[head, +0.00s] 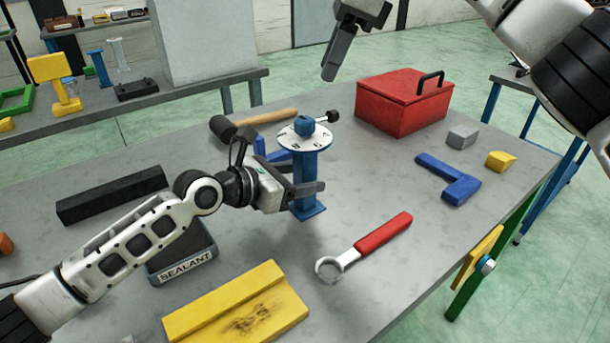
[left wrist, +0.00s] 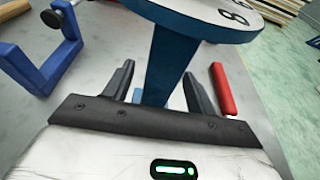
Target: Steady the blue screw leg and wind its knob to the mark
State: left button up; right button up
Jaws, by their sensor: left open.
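The blue screw leg (head: 304,178) stands upright on the table on a square blue foot. A white numbered dial (head: 292,142) tops it, with a blue hub and a crank ending in a black knob (head: 333,116). My left gripper (head: 306,181) is open, its fingers on either side of the leg's post. In the left wrist view the post (left wrist: 170,65) stands between the open fingers (left wrist: 160,84), with visible gaps, under the dial (left wrist: 210,12). My right gripper (head: 331,65) is high beyond the leg; its fingers overlap, so its opening is unclear. The mark cannot be made out.
A hammer (head: 265,117) and blue bracket lie behind the leg. A red toolbox (head: 403,102) stands at back right. A red-handled wrench (head: 365,245), blue T-shaped piece (head: 449,180), yellow angle piece (head: 238,306) and sealant tray (head: 182,263) lie around it.

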pick_arm(q)
jog(key=shift+w+d+f, duration=0.2)
jog(key=shift+w+d, duration=0.15)
jog(key=shift+d, duration=0.15)
jog(key=c, duration=1.2)
grip_shut()
pick_arm(e)
jog(key=o, duration=0.3)
jog(key=shift+o, duration=0.3)
jog(key=shift+f, duration=0.25)
jog(key=m+t+y, duration=0.1)
jog(key=t+y, duration=0.1)
jog(key=y, duration=0.7)
send_near(311, 120)
jog(key=x, duration=1.1)
